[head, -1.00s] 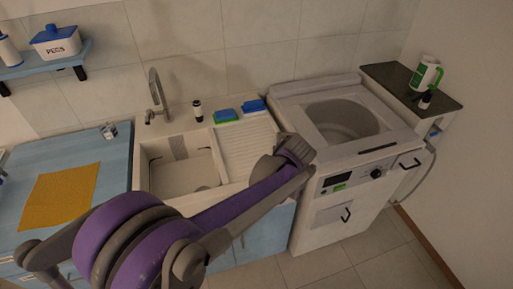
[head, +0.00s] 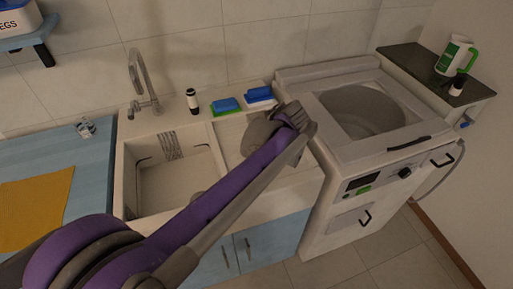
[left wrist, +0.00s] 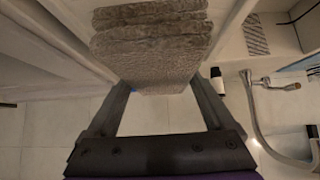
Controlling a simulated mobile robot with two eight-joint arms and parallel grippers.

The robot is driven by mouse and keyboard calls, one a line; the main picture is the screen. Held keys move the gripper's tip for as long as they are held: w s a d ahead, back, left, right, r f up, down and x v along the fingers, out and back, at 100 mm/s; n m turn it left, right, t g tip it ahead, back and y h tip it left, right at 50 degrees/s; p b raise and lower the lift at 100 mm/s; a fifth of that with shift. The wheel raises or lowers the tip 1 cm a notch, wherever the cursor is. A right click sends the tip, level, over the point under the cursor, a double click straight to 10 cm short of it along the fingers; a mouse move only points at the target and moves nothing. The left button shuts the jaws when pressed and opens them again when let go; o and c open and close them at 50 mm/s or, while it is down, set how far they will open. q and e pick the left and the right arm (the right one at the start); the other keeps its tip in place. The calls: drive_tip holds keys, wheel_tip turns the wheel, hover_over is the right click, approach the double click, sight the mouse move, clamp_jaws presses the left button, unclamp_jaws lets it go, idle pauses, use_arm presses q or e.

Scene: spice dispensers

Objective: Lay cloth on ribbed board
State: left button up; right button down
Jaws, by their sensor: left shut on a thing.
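A grey-brown folded cloth (left wrist: 150,50) shows in the left wrist view, between the fingers of my left gripper (left wrist: 157,92), which is shut on it. In the head view my left gripper (head: 290,118) is over the right part of the pale ribbed board (head: 232,140) beside the sink, close to the washing machine. I cannot tell whether the cloth touches the board. My right gripper is not in view.
The sink basin (head: 180,185) lies left of the board. Blue-and-green sponges (head: 226,105) and a dark bottle (head: 192,102) stand behind. A flat orange cloth (head: 35,208) lies on the blue counter (head: 92,160).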

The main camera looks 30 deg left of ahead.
use_arm(q)
wheel_tip(320, 180, down, 10)
drive_tip(key=shift+w+b, duration=0.1)
drive_tip(key=shift+b, duration=0.4)
drive_tip(key=o, duration=1.2)
drive_tip(key=shift+c, duration=0.2)
drive_tip(key=p+v, duration=0.1)
drive_tip(key=v, duration=1.1)
drive_tip(key=s+d+f+m+h, duration=0.2)
drive_tip(key=s+f+m, duration=0.3)
drive_tip(key=s, duration=0.5)
drive_tip(key=s+d+f+m+h, duration=0.2)
drive_tip(key=s+f+m+h, duration=0.2)
drive_tip(key=s, duration=0.7)
wheel_tip(320, 180, down, 2)
drive_tip(key=shift+s+m+g+h, duration=0.3)
drive_tip(key=shift+m+h, duration=0.1)
drive_tip(key=shift+m, duration=0.1)
drive_tip(key=shift+d, duration=0.15)
